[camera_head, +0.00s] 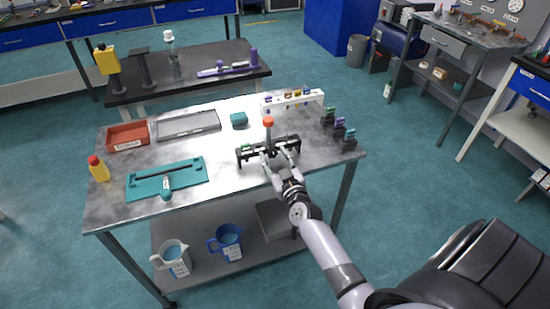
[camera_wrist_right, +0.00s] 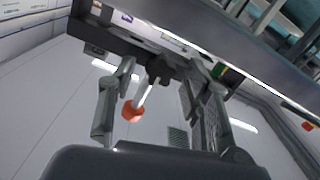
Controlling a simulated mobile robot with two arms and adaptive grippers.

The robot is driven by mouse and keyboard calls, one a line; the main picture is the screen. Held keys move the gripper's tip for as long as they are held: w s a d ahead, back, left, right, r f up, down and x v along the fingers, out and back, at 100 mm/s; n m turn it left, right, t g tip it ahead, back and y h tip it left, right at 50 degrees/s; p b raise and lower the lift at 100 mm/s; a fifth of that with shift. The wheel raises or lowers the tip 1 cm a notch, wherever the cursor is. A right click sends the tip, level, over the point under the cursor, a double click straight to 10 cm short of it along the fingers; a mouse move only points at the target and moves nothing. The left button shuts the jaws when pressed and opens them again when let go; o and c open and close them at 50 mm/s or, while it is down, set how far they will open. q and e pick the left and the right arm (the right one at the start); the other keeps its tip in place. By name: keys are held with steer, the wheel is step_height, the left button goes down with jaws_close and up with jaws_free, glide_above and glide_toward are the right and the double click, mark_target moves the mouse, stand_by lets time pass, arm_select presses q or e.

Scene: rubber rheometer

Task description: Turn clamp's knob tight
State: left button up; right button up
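The clamp is a black bar-shaped fixture (camera_head: 252,153) on the metal table, with an orange-red knob (camera_head: 268,121) standing up on a shaft from its middle. My right gripper (camera_head: 281,157) reaches the clamp's near side, below the knob. In the right wrist view the knob (camera_wrist_right: 132,111) and its pale shaft show between the two spread fingers of the gripper (camera_wrist_right: 170,72), and neither finger appears closed on it. The clamp's dark bar (camera_wrist_right: 98,35) crosses the top of that view. Whether a fingertip touches the bar cannot be told. My left gripper is not in view.
A teal tray (camera_head: 140,184), a red bin (camera_head: 127,135), a grey tray (camera_head: 187,125) and a yellow bottle (camera_head: 99,170) stand to the left. A white rack (camera_head: 292,101) and several dark clips (camera_head: 338,131) stand behind and right. The near right tabletop is clear.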

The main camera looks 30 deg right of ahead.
jaws_close()
stand_by(0.3)
steer(key=shift+m, duration=0.3)
steer(key=m, duration=0.3)
steer(key=shift+m, duration=0.3)
steer(key=m, duration=0.9)
steer(key=shift+m+b, duration=0.3)
steer(key=shift+m, duration=2)
